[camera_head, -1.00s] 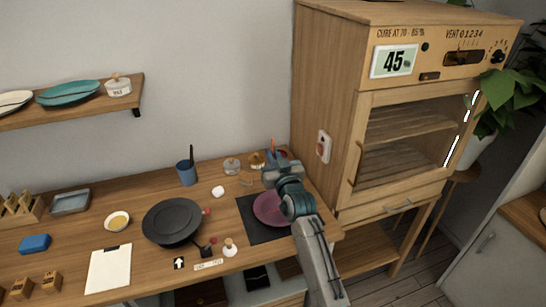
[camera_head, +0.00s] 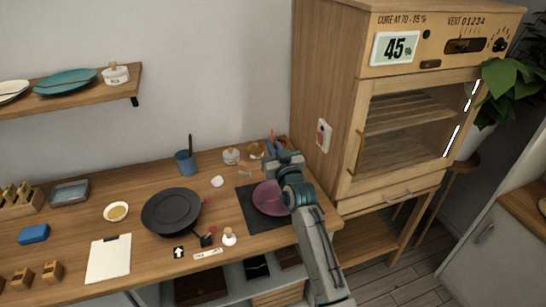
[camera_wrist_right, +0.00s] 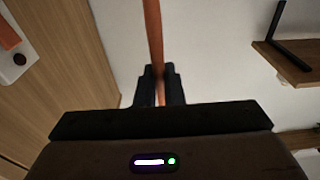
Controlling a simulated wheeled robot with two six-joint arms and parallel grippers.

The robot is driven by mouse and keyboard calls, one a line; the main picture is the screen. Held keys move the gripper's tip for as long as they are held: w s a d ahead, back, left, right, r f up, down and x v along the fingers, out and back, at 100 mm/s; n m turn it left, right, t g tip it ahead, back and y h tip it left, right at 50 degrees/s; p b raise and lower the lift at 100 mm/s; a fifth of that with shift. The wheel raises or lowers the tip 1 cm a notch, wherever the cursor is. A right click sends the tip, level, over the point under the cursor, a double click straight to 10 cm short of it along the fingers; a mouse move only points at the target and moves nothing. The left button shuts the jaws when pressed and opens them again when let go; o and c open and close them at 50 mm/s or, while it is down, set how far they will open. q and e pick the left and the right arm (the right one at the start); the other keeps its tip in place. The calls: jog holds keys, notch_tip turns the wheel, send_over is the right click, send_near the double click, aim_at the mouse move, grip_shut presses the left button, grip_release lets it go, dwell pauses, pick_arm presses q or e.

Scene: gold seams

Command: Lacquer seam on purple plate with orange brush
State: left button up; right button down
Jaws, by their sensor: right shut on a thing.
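The purple plate (camera_head: 269,199) lies on a dark mat (camera_head: 252,211) near the right end of the bench, partly hidden by my right arm. My right gripper (camera_head: 276,150) is above the plate's far side, by the back of the bench. In the right wrist view, its fingers (camera_wrist_right: 160,88) are closed on an orange stick, the orange brush (camera_wrist_right: 154,35). The brush's tip is hidden, and the seam on the plate cannot be made out. My left gripper is not in view.
A black pan-like dish (camera_head: 171,212) stands left of the mat. A blue cup with a dark brush (camera_head: 185,163) and small jars (camera_head: 231,156) stand at the back. A wooden curing cabinet (camera_head: 335,100) rises close on the right.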

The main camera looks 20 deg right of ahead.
notch_tip(320, 180, down, 9)
jog(key=d+b, duration=0.2)
jog(key=b, duration=0.5)
jog(key=shift+b, duration=0.4)
jog(key=shift+a+r, duration=0.1)
